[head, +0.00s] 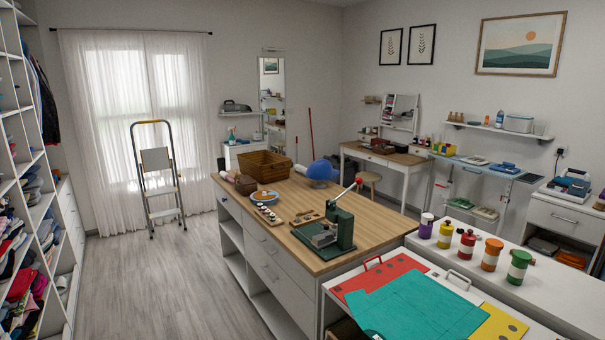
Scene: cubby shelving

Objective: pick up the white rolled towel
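I cannot make out a white rolled towel for certain in the head view. A small pale roll (229,176) lies at the left edge of the wooden-topped island (300,205), beside a brown rounded item (245,184); it is too small to tell whether it is a towel. Folded cloths (22,270) in several colours fill the cubby shelving (42,215) at the left edge, and no white roll stands out clearly among them. Neither of my grippers is in view.
A wicker basket (266,164), a blue rounded item (321,170) and a green press (338,229) stand on the island. A stepladder (158,182) stands by the window. Open grey floor (170,275) lies between the shelving and the island.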

